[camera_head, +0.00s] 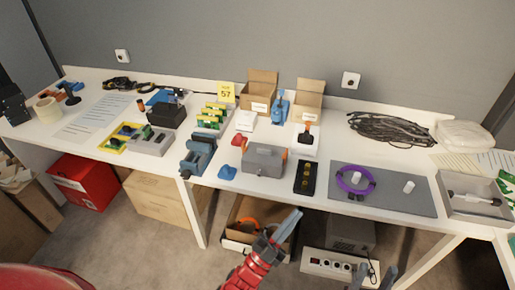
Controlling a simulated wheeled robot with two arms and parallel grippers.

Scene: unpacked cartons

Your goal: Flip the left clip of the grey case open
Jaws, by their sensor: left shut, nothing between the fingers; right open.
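The grey case (263,161) stands near the front edge of the white table, in the middle of the head view. An orange clip (246,147) shows at its left end and another orange clip (285,155) at its right end. The clips are too small to tell how they are set. My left gripper (295,213) is shut and empty, in front of the table edge, below and to the right of the case and apart from it. My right gripper (373,272) is open at the bottom edge, only its fingers showing, far from the case.
A blue vise (198,156) stands left of the case, with a blue piece (227,172) between. A black box with yellow marks (305,178) lies to its right, then a grey mat (400,193) with a purple ring (355,180). An open carton (244,215) sits under the table.

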